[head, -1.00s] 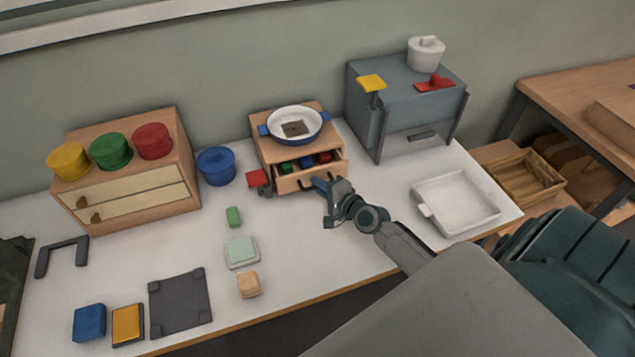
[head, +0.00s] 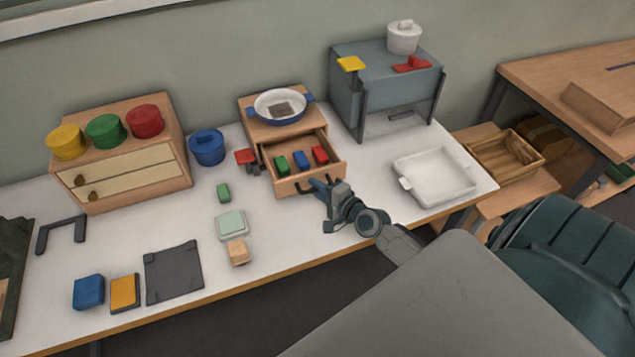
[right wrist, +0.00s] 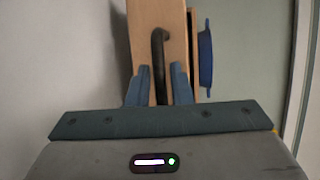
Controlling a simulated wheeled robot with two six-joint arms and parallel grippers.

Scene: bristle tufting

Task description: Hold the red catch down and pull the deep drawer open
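The small wooden cabinet (head: 250,120) stands at the back middle of the table. Its drawer (head: 311,183) is pulled well out, with green, blue and red blocks inside. The red catch (head: 245,156) sticks out at the cabinet's left side; no gripper is on it, and I cannot tell if it is down. My right gripper (head: 320,188) is at the drawer's front. My left gripper is not in view.
A blue-rimmed pan (head: 280,106) stands on the cabinet. A blue pot (head: 207,147) is to its left and a grey stand (head: 385,85) to its right. A white tray (head: 435,178) lies right of my gripper.

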